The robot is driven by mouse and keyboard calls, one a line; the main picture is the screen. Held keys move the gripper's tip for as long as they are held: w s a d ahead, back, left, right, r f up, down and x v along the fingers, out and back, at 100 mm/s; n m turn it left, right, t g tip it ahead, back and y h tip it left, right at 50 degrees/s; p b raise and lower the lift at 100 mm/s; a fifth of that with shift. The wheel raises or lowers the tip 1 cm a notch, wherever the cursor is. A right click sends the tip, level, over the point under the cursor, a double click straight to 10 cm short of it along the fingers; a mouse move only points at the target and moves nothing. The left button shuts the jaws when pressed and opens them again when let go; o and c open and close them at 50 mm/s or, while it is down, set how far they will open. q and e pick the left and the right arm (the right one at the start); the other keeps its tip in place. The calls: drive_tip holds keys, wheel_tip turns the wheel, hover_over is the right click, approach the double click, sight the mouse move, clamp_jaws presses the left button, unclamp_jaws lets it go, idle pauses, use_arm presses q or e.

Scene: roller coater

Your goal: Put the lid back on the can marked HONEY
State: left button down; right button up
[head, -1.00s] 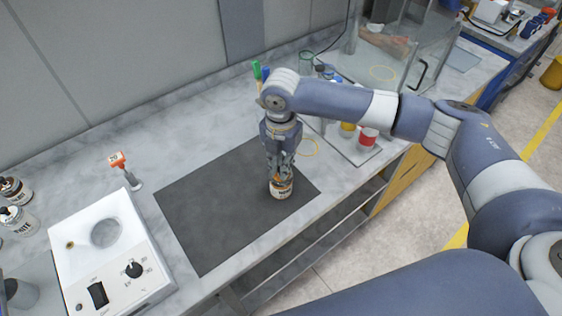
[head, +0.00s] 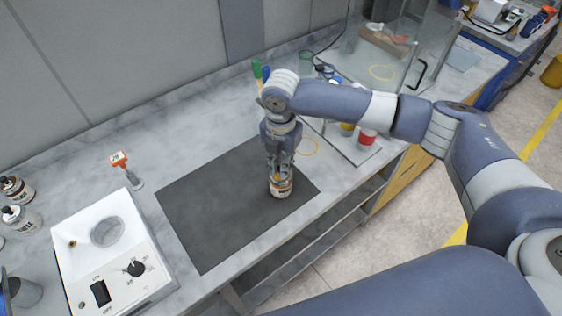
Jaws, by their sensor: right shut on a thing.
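A small can (head: 281,189) with a white and orange-brown label stands upright on the dark mat (head: 205,215), near its right end. The label is too small to read. My right gripper (head: 280,174) points straight down over the can, its fingers shut at the can's top. They appear shut on the lid, but they hide it and the can's rim, so I cannot tell how it sits. My left gripper is not in view.
A white device with a dial (head: 117,268) stands at the front left. An orange-tagged stand (head: 120,162) is behind it. Dark-capped bottles (head: 17,219) are at the left edge. A red-and-white container (head: 366,137) stands right of my gripper. The mat's left part is clear.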

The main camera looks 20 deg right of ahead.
idle(0.4)
drive_tip(key=o, duration=0.8)
drive_tip(key=shift+o, duration=0.2)
drive_tip(key=o, duration=0.5)
wheel_tip(320, 180, up, 3)
drive_tip(key=p, duration=0.3)
drive_tip(key=shift+f, duration=0.15)
drive_tip(key=shift+r+p, duration=0.6)
drive_tip(key=shift+r, duration=1.55)
